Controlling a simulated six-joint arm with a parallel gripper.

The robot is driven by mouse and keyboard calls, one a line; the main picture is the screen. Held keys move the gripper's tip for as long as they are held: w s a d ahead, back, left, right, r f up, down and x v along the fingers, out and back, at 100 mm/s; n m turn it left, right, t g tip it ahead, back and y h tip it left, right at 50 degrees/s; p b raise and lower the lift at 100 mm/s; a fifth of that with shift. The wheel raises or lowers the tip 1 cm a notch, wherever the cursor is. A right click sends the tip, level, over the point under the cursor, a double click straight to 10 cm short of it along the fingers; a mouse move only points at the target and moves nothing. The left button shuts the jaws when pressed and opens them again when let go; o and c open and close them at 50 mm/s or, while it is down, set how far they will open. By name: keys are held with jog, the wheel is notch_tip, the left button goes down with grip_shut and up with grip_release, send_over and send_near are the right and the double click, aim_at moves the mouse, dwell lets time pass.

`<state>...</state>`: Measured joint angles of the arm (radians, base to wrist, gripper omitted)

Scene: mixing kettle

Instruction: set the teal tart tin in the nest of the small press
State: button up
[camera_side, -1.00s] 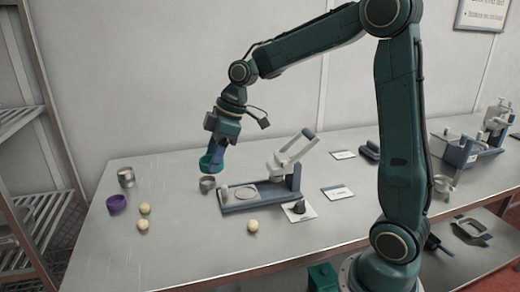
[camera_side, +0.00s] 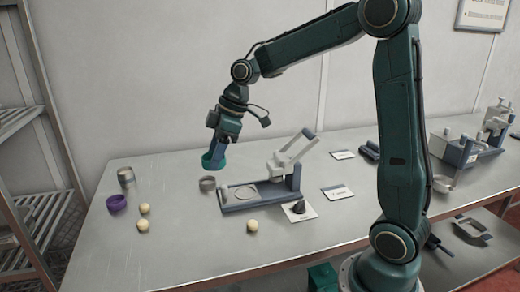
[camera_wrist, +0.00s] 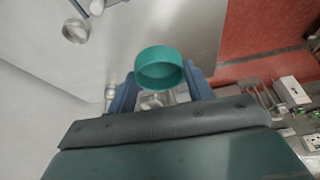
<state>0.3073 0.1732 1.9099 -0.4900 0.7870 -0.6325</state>
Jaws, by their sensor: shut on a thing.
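The teal tart tin (camera_side: 212,162) is held between the fingers of my gripper (camera_side: 216,150), which is shut on it. In the side view it hangs above the table, up and left of the small press (camera_side: 262,188). In the wrist view the tin (camera_wrist: 160,66) sits between the two blue fingers of my gripper (camera_wrist: 160,88), tilted so that part of its inside shows. The press has a flat base with a round nest (camera_side: 244,191) at its left part, which looks empty, and its lever (camera_side: 297,148) is raised.
A grey ring-like tin (camera_side: 207,184) stands just left of the press. A purple tin (camera_side: 117,203), a metal can (camera_side: 126,176) and pale balls (camera_side: 144,209) are at the left. Another ball (camera_side: 252,226) and a dark cone on a card (camera_side: 299,209) lie in front of the press.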

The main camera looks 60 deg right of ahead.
jog(key=d+f+m+h, duration=0.2)
jog(key=d+f+m, duration=0.3)
jog(key=d+f, duration=0.4)
jog(key=d, duration=0.4)
jog(key=shift+s+d+f+t, duration=0.15)
jog(key=shift+d+f+t, duration=0.25)
jog(key=shift+f, duration=0.2)
send_over(243, 193)
jog(key=s, duration=0.1)
jog(key=shift+s+d+f, duration=0.1)
jog(key=shift+f, duration=1.25)
jog(key=shift+s+d+f, duration=0.1)
jog(key=shift+f, duration=1.25)
jog(key=shift+f, duration=0.75)
jog(key=o, duration=1.1)
jog(key=shift+o, duration=0.3)
jog(key=shift+r, duration=0.15)
notch_tip(243, 193, up, 7)
